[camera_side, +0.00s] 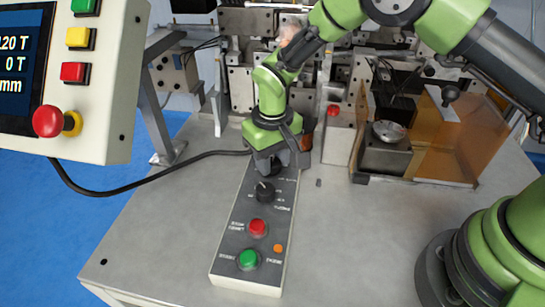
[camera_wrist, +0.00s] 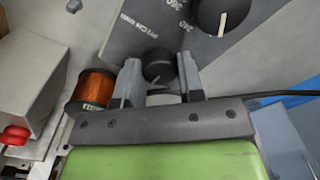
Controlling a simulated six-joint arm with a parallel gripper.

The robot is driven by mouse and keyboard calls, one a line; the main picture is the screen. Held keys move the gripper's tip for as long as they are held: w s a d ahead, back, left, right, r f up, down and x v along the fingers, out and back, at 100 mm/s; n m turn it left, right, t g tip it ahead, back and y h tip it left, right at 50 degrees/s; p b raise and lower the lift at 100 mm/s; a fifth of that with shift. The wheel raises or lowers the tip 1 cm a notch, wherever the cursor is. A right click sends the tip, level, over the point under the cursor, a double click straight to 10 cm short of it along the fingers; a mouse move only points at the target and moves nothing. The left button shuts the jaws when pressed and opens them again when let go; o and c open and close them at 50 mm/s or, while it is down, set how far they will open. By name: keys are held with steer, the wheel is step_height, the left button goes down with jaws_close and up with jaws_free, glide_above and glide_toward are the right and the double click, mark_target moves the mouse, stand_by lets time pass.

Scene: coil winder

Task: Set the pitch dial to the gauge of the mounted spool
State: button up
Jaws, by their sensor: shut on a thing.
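The black pitch dial (camera_wrist: 158,66) sits between the two fingers of my gripper (camera_wrist: 158,82) in the wrist view, with a "PITCH mm" label beside it. My gripper is shut on it. In the side view my gripper (camera_side: 268,162) points down at the far end of the control box (camera_side: 222,262) and mostly hides this dial. A copper-coloured spool (camera_wrist: 97,88) stands beside the left finger in the wrist view; it shows partly behind my gripper in the side view (camera_side: 305,142). Its label is too small to read. The dial's exact setting cannot be read.
A second black dial (camera_side: 264,191), a red button (camera_side: 257,227) and a green button (camera_side: 248,259) lie along the box. A control panel (camera_side: 105,120) hangs at upper left. An amber guard (camera_side: 455,140) stands at right.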

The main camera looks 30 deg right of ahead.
steer(key=o, duration=0.9)
step_height(320, 180, up, 10)
steer(key=shift+r, duration=0.1)
step_height(320, 180, up, 7)
steer(key=t, duration=0.1)
glide_above(272, 161)
steer(key=s+d, duration=0.2)
steer(key=d, duration=0.1)
steer(key=s+d+r+m+t+y, duration=0.2)
steer(key=s+d+r, duration=0.2)
steer(key=s+r, duration=0.35)
steer(key=s+d+t, duration=0.1)
steer(key=s, duration=0.3)
steer(key=s+d+r+m+t, duration=0.1)
steer(key=s, duration=0.3)
steer(key=s+d+m+t, duration=0.1)
steer(key=s+t, duration=0.1)
steer(key=s, duration=0.3)
steer(key=shift+d+r, duration=0.15)
steer(key=shift+r, duration=0.15)
